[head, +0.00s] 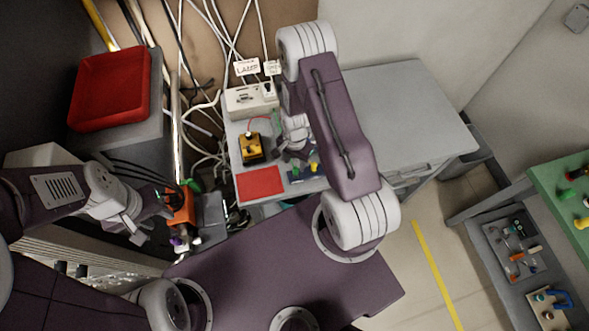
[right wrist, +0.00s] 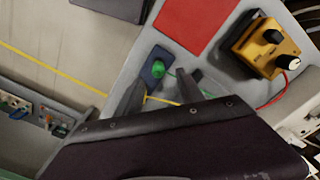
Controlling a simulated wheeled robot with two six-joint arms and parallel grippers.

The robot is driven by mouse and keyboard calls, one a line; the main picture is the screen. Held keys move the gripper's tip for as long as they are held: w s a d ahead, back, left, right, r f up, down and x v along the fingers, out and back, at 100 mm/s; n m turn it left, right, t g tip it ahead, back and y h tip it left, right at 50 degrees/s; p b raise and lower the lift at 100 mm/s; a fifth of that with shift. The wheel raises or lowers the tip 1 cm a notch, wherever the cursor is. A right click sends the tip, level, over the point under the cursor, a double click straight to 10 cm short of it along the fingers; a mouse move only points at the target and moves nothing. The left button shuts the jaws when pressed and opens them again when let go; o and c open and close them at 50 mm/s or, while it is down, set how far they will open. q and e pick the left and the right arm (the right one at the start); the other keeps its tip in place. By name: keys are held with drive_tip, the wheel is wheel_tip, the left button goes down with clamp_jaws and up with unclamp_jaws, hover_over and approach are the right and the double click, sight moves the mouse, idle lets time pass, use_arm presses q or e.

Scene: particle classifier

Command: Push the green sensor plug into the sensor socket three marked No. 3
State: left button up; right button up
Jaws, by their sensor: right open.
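A green plug (right wrist: 158,69) stands on a small dark blue plate (right wrist: 156,62) in the right wrist view. In the head view the plate (head: 306,174) lies near the front edge of the grey table, with small green and yellow pieces on it. My right gripper (right wrist: 163,92) is open, with its two fingers apart just short of the green plug; nothing shows clasped. In the head view my right gripper (head: 294,154) is partly hidden by its arm. My left gripper (head: 160,207) is beside an orange device (head: 181,207); its jaws are unclear. No socket marking is readable.
A white box (head: 250,99) with cables stands behind. A red tray (head: 111,88) is at the far left. The table's right part (head: 410,115) is clear.

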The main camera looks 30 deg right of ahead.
sight(296, 168)
drive_tip(key=shift+a+f, duration=0.1)
drive_tip(key=shift+f, duration=0.2)
drive_tip(key=f, duration=0.1)
drive_tip(key=f+p, duration=0.1)
drive_tip(key=f, duration=0.2)
drive_tip(key=shift+s+d, duration=0.2)
drive_tip(key=shift+s, duration=0.1)
drive_tip(key=shift+w+a+f, duration=0.1)
drive_tip(key=shift+w+f, duration=0.1)
drive_tip(key=shift+f, duration=0.2)
clamp_jaws()
